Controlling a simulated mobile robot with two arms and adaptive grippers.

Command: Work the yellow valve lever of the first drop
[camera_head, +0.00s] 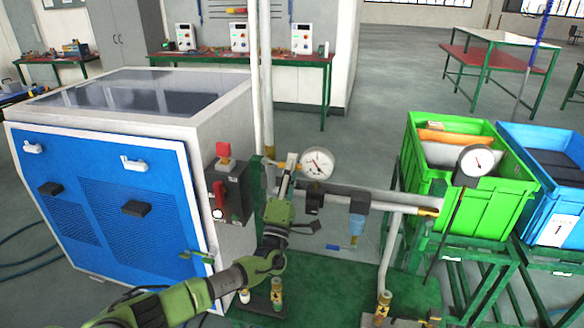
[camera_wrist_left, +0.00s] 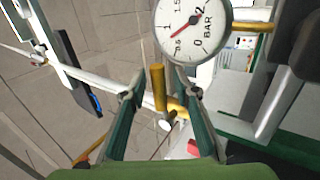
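The yellow valve lever (camera_wrist_left: 157,88) shows in the left wrist view as a short upright bar, with a brass-yellow valve body (camera_wrist_left: 178,109) at its lower end on a white pipe. My left gripper (camera_wrist_left: 160,94) is open. Its two fingers stand on either side of the lever in the picture, with gaps to both; I cannot tell how deep the lever sits between them. In the head view my left gripper (camera_head: 286,183) is at the pipework, just left of and below the round pressure gauge (camera_head: 317,164), and mostly hides the lever. My right gripper is not in view.
The blue-and-white generator cabinet (camera_head: 120,205) stands left, with a red-and-black switch box (camera_head: 228,190) close to my gripper. A horizontal pipe (camera_head: 375,206) with a filter runs right. Green (camera_head: 470,213) and blue (camera_head: 550,205) crates stand farther right.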

